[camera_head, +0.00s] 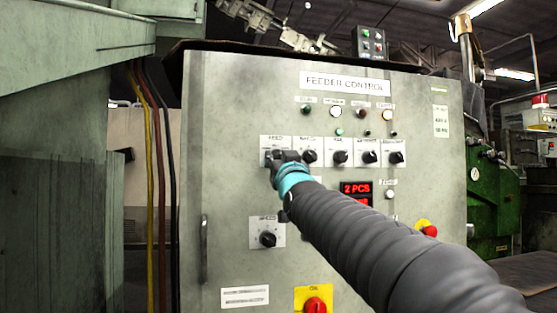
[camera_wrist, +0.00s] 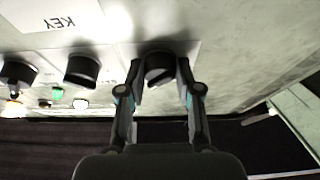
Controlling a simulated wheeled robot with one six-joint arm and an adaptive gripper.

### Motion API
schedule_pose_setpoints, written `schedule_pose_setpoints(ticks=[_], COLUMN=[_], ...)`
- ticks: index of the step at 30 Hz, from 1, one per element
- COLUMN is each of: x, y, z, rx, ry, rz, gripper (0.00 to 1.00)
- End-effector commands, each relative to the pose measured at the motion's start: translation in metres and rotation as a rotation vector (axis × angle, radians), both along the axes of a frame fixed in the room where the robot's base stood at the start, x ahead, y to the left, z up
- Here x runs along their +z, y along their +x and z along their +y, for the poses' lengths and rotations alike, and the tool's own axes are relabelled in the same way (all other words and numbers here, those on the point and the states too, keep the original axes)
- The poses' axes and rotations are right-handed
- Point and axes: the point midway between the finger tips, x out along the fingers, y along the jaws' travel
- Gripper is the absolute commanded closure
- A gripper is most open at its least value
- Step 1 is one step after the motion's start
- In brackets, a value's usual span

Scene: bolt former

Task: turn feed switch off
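The feed switch is a dark rotary knob on a white plate (camera_head: 266,142), at the left end of a row of several such knobs. In the head view my gripper (camera_head: 273,159) is at this knob and hides most of it. In the wrist view the feed switch (camera_wrist: 158,68) sits between my two fingertips (camera_wrist: 160,72), one on each side. The fingers are spread about as wide as the knob. I cannot tell whether they touch it. The switch's exact setting is hard to read.
The other knobs stand close by on the grey feeder control panel (camera_head: 230,110), the nearest (camera_head: 310,157) just to the right. Below are a speed knob (camera_head: 268,239), a red display (camera_head: 357,189) and a red button on yellow (camera_head: 315,304). A vertical handle (camera_head: 204,248) is at left.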

Motion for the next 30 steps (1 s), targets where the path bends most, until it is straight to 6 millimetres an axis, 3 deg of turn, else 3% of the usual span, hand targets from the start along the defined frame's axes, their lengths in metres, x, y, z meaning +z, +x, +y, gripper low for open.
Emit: schedule_pose_setpoints(ticks=[14,30], x=[0.001,0.007], y=[-0.0001,0.001], z=[-0.0001,-0.0028], rx=[0.001,0.0], ry=[-0.073,-0.363], rz=[-0.021,-0.102], gripper=[1.0,1.0])
